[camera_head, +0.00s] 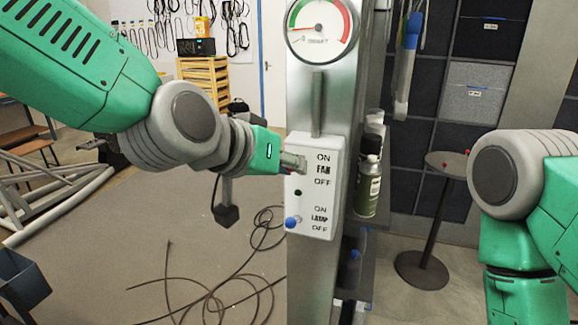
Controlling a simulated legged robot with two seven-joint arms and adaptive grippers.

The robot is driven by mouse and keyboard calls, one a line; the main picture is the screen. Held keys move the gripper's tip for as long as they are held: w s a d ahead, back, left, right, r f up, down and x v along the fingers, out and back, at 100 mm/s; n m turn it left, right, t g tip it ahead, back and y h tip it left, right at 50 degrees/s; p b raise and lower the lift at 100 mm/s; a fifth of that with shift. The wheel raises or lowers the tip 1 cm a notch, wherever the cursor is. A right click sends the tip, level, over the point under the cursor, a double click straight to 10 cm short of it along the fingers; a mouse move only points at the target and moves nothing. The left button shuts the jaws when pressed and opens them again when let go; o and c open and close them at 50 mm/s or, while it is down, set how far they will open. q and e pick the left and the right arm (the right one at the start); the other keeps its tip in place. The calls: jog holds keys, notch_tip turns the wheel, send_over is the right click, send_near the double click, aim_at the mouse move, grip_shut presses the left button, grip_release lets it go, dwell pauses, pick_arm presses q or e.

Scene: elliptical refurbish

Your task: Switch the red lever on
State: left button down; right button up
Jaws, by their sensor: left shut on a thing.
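A white switch box (316,187) is fixed to a grey metal post, with a FAN switch marked ON above OFF and a LAMP switch below it. My left gripper (293,163) reaches in from the left and is shut at the left side of the FAN labels, level with them. The fingers cover the FAN lever there, so no red shows and its exact position is hidden. The LAMP lever has a blue knob (292,222) near its OFF label. My right arm shows at the right edge, but its gripper is out of the picture.
A round gauge (320,28) tops the post (302,105). A green can (368,185) stands on the post's right side. Black cables (215,295) lie on the floor at left. A small round table (438,168) stands at right.

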pick_arm(q)
jog(key=shift+w+r, duration=0.15)
jog(key=shift+r, duration=0.1)
jog(key=c, duration=1.4)
grip_release()
jog(key=shift+f, duration=0.15)
jog(key=shift+d, duration=0.1)
jog(key=v, duration=0.7)
jog(key=shift+a, duration=0.25)
